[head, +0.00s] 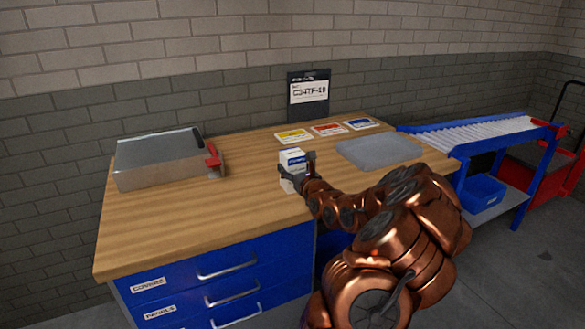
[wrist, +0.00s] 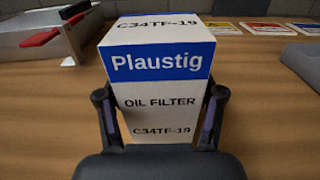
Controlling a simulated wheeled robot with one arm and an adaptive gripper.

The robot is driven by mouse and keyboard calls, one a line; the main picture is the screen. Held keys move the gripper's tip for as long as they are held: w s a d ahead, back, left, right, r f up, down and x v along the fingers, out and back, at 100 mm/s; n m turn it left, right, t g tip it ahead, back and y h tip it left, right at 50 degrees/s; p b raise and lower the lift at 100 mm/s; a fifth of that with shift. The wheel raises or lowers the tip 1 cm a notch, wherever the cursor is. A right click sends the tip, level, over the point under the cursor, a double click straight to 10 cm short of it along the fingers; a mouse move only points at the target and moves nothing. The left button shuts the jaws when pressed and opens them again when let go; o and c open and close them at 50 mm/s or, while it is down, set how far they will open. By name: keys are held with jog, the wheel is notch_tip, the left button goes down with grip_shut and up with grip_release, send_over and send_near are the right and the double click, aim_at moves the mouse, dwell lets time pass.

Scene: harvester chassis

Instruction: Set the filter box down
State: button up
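The filter box (head: 292,158) is white with a blue band. In the wrist view the box (wrist: 158,63) reads "Plaustig", "OIL FILTER" and "C34TF-19" and stands upright. My gripper (head: 298,174) is around its lower part. In the wrist view my gripper (wrist: 160,112) has one finger against each side of the box. The box is over the middle of the wooden workbench (head: 200,220). I cannot tell whether its base touches the wood. The gripper hides part of the box in the head view.
A grey metal case (head: 160,160) with a red latch (head: 213,158) sits at the left. Yellow, red and blue cards (head: 328,129) lie at the back below a sign (head: 308,92). A grey tray (head: 378,152) lies at the right. A roller conveyor (head: 480,133) stands beyond. Bare wood lies left of the box.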

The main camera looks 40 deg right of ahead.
jog(key=o, duration=0.4)
jog(key=shift+o, duration=0.2)
jog(key=shift+s+r, duration=0.1)
jog(key=shift+r, duration=0.05)
jog(key=shift+b+v, duration=0.9)
jog(key=shift+v, duration=5)
